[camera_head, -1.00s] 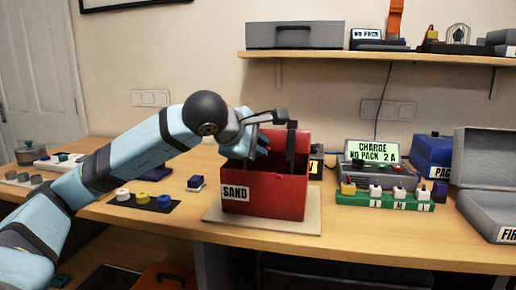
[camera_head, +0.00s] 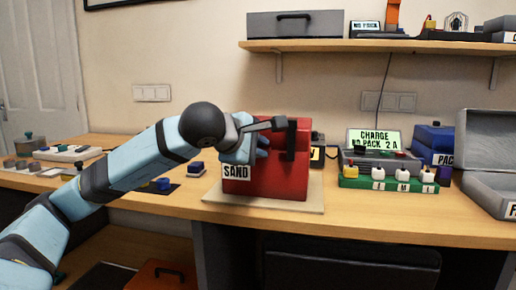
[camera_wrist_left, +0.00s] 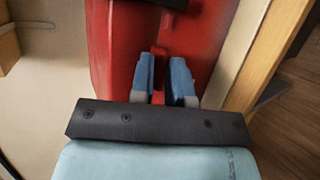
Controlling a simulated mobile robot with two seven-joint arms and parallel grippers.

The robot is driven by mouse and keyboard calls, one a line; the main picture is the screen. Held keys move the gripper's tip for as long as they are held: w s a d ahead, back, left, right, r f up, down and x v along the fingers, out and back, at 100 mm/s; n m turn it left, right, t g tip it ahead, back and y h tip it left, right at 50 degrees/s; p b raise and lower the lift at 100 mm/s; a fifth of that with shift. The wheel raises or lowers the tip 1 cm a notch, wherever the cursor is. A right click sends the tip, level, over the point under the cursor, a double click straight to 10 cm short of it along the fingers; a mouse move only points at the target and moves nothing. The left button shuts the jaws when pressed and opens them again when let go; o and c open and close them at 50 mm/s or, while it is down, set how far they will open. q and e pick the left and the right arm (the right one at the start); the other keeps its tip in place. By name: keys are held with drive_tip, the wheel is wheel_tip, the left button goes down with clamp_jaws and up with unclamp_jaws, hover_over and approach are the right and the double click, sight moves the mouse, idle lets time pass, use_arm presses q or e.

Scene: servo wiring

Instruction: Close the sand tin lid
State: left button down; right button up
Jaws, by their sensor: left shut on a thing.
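The red sand tin (camera_head: 264,190), with a white SAND label, stands on a pale board (camera_head: 305,205). Its red lid (camera_head: 271,150) is raised and tilted over the tin, and the tin's inside is not seen. My left gripper (camera_head: 263,143) is at the lid, partly hidden by its own wrist. In the left wrist view its two blue fingers (camera_wrist_left: 162,62) are shut around a small red tab of the lid (camera_wrist_left: 158,95). A dark bar (camera_head: 291,140) shows in front of the lid. My right gripper is not in view.
Right of the tin stand a charger with a lit display (camera_head: 374,139) and a green rack of several plugs (camera_head: 390,182). An open grey case (camera_head: 485,140) is at the far right. A small blue block (camera_head: 196,168) lies left of the tin.

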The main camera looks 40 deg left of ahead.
use_arm(q)
drive_tip(key=shift+d+f, duration=0.15)
drive_tip(key=shift+f, duration=0.6)
drive_tip(key=c, duration=1.3)
unclamp_jaws()
drive_tip(key=shift+o, duration=0.2)
drive_tip(key=shift+s, duration=0.1)
drive_tip(key=shift+r, duration=0.1)
